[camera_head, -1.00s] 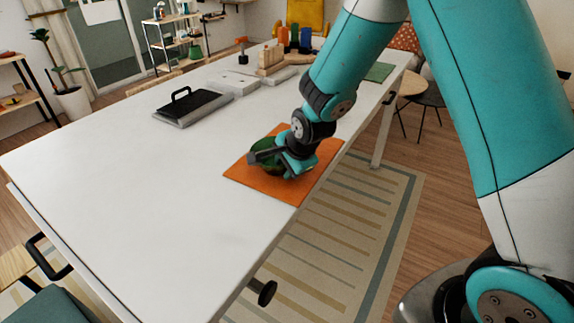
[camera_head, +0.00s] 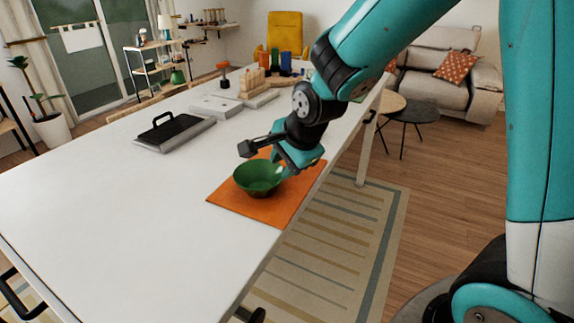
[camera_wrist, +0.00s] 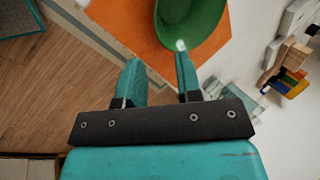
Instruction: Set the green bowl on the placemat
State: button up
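The green bowl (camera_head: 258,178) sits upright on the orange placemat (camera_head: 287,205), which lies near the table's right edge. My gripper (camera_head: 279,170) is just behind and above the bowl's far right rim. In the wrist view, my gripper (camera_wrist: 157,62) has its two teal fingers apart with nothing between them. The green bowl (camera_wrist: 192,18) shows past the right fingertip there, partly cut off by the top edge. That fingertip overlaps the rim in the picture; I cannot tell whether they touch. The placemat (camera_wrist: 125,25) also shows there.
The white table (camera_head: 120,205) is clear to the left and front. A grey case with a black handle (camera_head: 175,134) lies farther back. White boxes (camera_head: 216,105), a wooden block rack (camera_head: 252,83) and coloured containers (camera_head: 285,63) stand behind it.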

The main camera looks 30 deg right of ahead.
jog(key=s+a+r+n+g+y, duration=0.1)
jog(key=s+a+r+n, duration=0.3)
jog(key=s+n, duration=0.7)
jog(key=s+a+r+n+g+y, duration=0.1)
jog(key=s+a+r+n+g, duration=0.3)
jog(key=s+n, duration=0.7)
jog(key=shift+s+y, duration=0.4)
jog(key=shift+s, duration=0.1)
